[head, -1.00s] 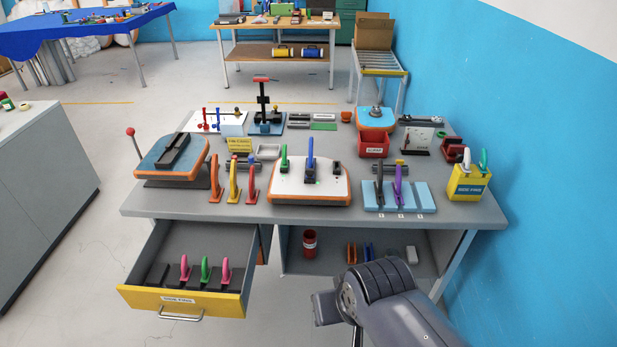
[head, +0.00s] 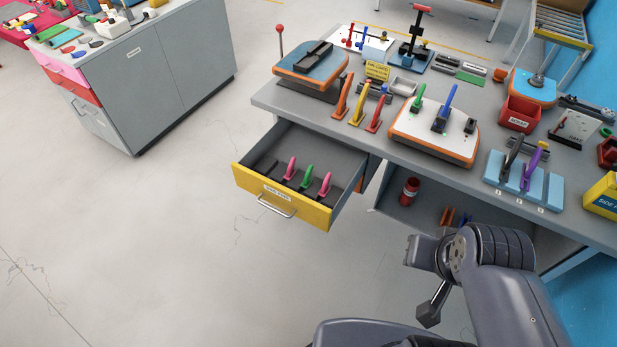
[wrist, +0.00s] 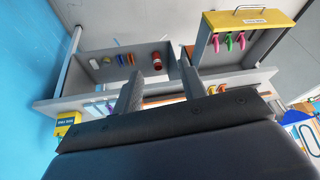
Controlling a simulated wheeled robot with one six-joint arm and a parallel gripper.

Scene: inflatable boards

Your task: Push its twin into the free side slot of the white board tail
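The white board tail (head: 432,134) with an orange rim lies on the workbench. A green fin (head: 418,98) stands in its left side slot and a taller blue fin (head: 445,108) in its centre box. The right side box (head: 470,126) is empty. Another green fin (head: 307,176) stands in the open drawer between two pink fins (head: 290,168) (head: 325,185). The drawer fins also show, inverted, in the wrist view (wrist: 229,43). My gripper (wrist: 160,85) is open and empty, its two fingers apart, away from all fins.
The yellow-fronted drawer (head: 283,203) juts out from the bench (head: 290,103). Orange, yellow and red fins (head: 357,107) stand left of the white board. A blue rack (head: 523,180) holds a dark and a purple fin. A grey cabinet (head: 160,75) stands at left; the floor between is clear.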

